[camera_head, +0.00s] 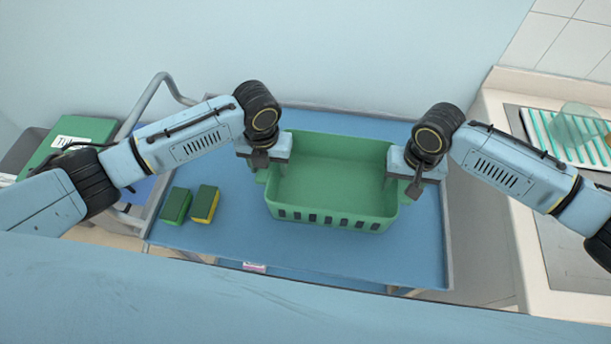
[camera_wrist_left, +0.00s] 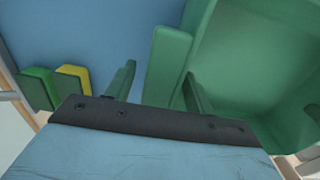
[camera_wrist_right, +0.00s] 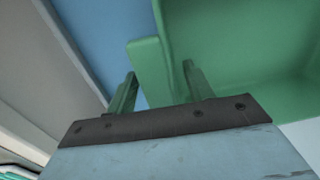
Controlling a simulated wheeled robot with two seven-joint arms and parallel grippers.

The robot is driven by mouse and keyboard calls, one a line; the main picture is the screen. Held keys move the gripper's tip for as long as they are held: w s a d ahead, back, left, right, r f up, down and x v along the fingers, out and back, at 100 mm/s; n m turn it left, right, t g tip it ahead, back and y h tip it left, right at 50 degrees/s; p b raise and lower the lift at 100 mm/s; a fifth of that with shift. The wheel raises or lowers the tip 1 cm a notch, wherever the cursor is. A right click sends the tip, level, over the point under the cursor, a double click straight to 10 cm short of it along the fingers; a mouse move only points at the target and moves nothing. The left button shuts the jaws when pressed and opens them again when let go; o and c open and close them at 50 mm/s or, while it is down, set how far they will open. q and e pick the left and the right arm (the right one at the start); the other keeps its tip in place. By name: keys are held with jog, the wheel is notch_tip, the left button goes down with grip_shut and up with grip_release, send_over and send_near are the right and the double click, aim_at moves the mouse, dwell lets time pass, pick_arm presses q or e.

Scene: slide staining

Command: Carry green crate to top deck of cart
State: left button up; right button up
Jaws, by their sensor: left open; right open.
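The green crate (camera_head: 335,212) is empty and sits upright on the blue top deck (camera_head: 400,258) of the cart. My left gripper (camera_head: 262,172) is at the crate's left end. In the left wrist view its open fingers (camera_wrist_left: 158,92) stand on either side of the crate's end rim (camera_wrist_left: 168,65). My right gripper (camera_head: 414,186) is at the crate's right end. In the right wrist view its open fingers (camera_wrist_right: 160,92) stand on either side of the rim there (camera_wrist_right: 150,72). I cannot tell whether the fingers touch the rim.
Two green and yellow sponges (camera_head: 205,204) (camera_head: 175,205) lie on the deck left of the crate. A grey cart handle (camera_head: 150,100) rises at the left. A counter (camera_head: 500,150) with a striped rack (camera_head: 545,130) and a clear glass vessel (camera_head: 577,122) stands at the right.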

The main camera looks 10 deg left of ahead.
pick_arm(q)
notch_tip(320, 180, up, 12)
jog(key=shift+f, duration=0.15)
pick_arm(e)
jog(key=shift+r, duration=0.15)
notch_tip(320, 180, up, 12)
jog(key=shift+d, duration=0.25)
pick_arm(q)
jog(key=shift+s, duration=0.1)
pick_arm(e)
jog(key=shift+s+f, duration=0.15)
jog(key=shift+f, duration=0.1)
dwell(0.4)
